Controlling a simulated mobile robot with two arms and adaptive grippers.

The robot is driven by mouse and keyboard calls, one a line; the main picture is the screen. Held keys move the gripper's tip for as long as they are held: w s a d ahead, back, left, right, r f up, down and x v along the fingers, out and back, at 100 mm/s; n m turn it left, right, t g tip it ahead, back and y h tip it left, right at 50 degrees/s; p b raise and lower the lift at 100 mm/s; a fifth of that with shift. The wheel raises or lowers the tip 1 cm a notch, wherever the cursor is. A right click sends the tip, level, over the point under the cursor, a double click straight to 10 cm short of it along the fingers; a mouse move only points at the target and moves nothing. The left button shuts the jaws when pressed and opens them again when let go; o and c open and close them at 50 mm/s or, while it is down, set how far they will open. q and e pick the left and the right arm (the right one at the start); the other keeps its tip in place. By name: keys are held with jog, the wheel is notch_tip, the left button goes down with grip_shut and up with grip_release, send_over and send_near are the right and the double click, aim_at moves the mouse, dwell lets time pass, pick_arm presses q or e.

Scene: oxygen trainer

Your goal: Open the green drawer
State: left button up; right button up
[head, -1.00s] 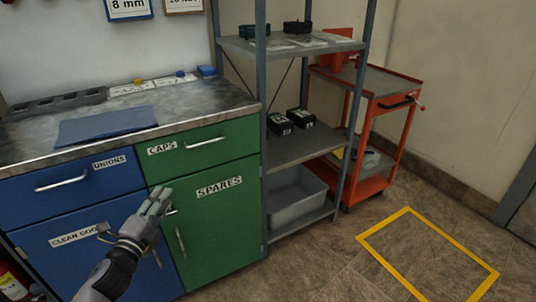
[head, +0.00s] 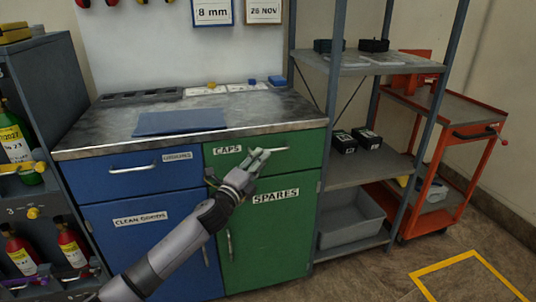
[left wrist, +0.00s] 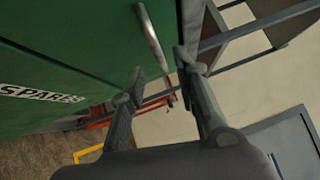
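The green drawer (head: 304,152) labelled CAPS is shut, at the top right of the workbench cabinet in the head view. Its bar handle (head: 278,149) is partly hidden by my left gripper (head: 260,159), which is in front of the drawer. In the left wrist view the drawer handle (left wrist: 149,33) runs down toward the space between the two spread fingertips of my left gripper (left wrist: 158,78). The fingers are apart and hold nothing. Whether a finger touches the handle, I cannot tell. My right gripper is not in view.
Below is a green SPARES door (head: 275,235); to the left are a blue UNIONS drawer (head: 140,174) and a blue CLEAN GOODS door (head: 150,245). A grey shelf rack (head: 362,172) stands close on the right, a bottle rack (head: 45,75) on the left.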

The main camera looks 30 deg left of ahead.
pick_arm(q)
jog(key=shift+w+a+r, duration=0.1)
jog(key=shift+w+r, duration=0.05)
jog(key=shift+w, duration=1.1)
jog(key=shift+w+a+r, duration=0.1)
jog(key=shift+w+r, duration=0.05)
jog(key=shift+w, duration=1.05)
grip_shut()
